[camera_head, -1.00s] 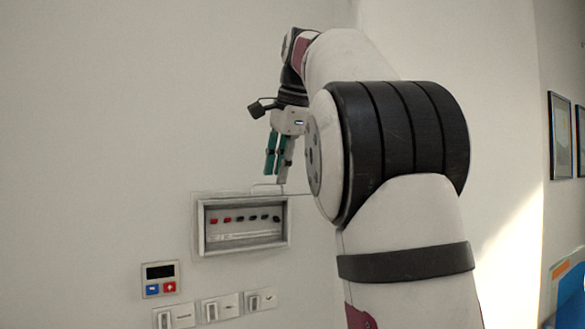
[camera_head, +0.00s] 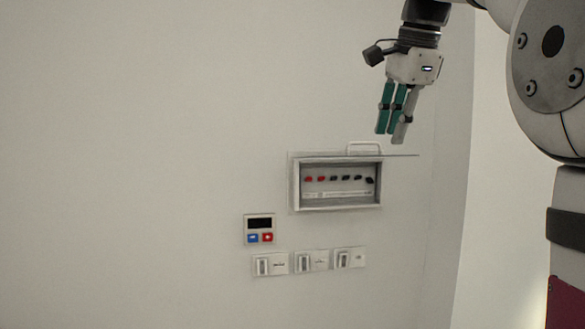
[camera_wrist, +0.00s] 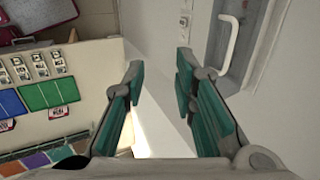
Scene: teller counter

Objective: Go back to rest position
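My gripper (camera_head: 392,138) hangs fingers down in the head view, above and to the right of a wall breaker box. In the wrist view its teal-padded fingers (camera_wrist: 160,66) are spread apart with nothing between them. The breaker box (camera_head: 294,190) has a row of several red and black switches (camera_head: 340,179). Its cover (camera_head: 400,155) appears raised, sticking out along the top edge, with a pale handle (camera_head: 365,143). The gripper appears apart from the box and cover.
A small control panel (camera_head: 259,229) with a dark display and blue and red buttons is on the wall below left of the box. White wall switches (camera_head: 312,261) sit below. The wrist view shows a counter (camera_wrist: 88,55) with colored items at left.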

